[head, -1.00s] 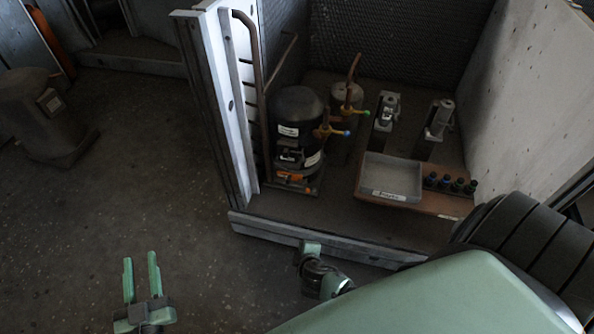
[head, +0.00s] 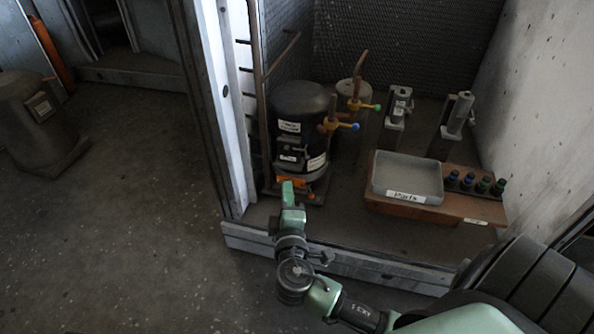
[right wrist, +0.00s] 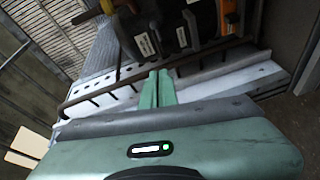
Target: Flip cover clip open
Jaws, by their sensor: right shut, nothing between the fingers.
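The black compressor (head: 298,108) with white labels stands in the open housing. An orange piece, which looks like the cover clip (head: 303,194), sits low on its front. It also shows as an orange strip at the top of the right wrist view (right wrist: 230,16). My right gripper (head: 287,186) is shut and empty, its green fingers pointing toward the compressor's base. In the head view the fingertips overlap the left end of the orange piece; I cannot tell if they touch. In the right wrist view the fingers (right wrist: 157,86) are together, apart from the orange strip. My left gripper is out of view.
The housing's front sill (head: 345,258) and white slotted post (head: 228,100) border the opening. A grey parts tray (head: 408,178) on a wooden board and two grey clamp-like fixtures stand right. Open floor lies left.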

